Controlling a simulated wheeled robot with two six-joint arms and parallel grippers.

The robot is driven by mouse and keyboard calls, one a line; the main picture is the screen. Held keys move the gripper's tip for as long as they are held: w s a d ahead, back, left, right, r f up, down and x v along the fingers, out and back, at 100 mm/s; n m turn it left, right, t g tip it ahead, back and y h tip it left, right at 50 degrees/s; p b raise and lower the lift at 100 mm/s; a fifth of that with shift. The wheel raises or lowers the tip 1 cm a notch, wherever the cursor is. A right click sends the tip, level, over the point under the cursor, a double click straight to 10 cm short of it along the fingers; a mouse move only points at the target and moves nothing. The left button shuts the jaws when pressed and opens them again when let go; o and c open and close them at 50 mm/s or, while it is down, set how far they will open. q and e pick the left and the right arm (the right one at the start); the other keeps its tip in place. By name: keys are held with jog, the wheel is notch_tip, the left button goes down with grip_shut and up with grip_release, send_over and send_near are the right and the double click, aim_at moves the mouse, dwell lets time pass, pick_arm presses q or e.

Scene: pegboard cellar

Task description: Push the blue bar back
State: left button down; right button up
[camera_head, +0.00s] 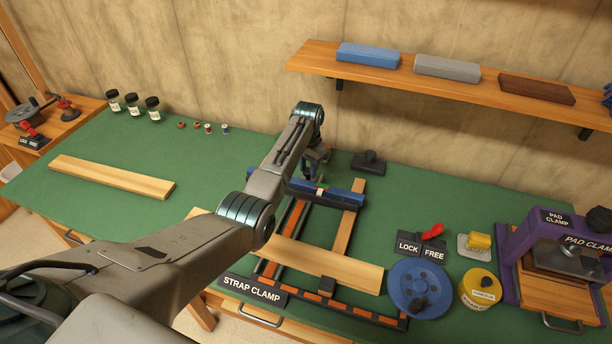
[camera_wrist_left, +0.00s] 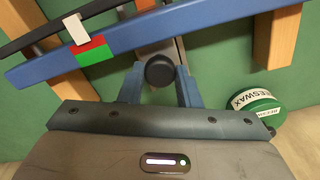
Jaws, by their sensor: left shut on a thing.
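The blue bar (camera_head: 345,194) lies across the strap clamp's black and orange rails (camera_head: 293,215), toward the back of the bench. It also crosses the top of the left wrist view (camera_wrist_left: 215,22). A red and green mark (camera_wrist_left: 91,49) sits on the bar, with a white pointer (camera_wrist_left: 75,28) meeting the red part. My left gripper (camera_head: 318,160) is at the bar, partly hidden by its own arm. In the left wrist view its fingers (camera_wrist_left: 160,88) are closed around a round black knob (camera_wrist_left: 160,71) beside the bar. My right gripper is not in view.
A wooden board (camera_head: 330,264) lies across the clamp in front of the bar. A dark block-shaped tool (camera_head: 369,162) stands behind right. A beeswax tin (camera_wrist_left: 255,112) is right of the fingers. A blue disc (camera_head: 419,288) and purple pad clamp (camera_head: 535,250) stand right.

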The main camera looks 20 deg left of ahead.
pick_arm(q)
jog(key=shift+s, duration=0.1)
jog(key=c, duration=1.1)
grip_release()
jog(key=shift+o, duration=0.2)
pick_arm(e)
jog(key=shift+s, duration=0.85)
pick_arm(q)
jog(key=shift+r, duration=0.15)
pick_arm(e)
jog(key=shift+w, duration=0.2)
pick_arm(q)
jog(key=shift+r, duration=0.35)
notch_tip(320, 180, up, 10)
jog(key=b, duration=0.2)
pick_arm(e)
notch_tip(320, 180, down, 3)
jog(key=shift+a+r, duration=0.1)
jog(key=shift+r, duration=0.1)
pick_arm(q)
jog(key=shift+s+f, duration=0.1)
jog(key=shift+f, duration=0.05)
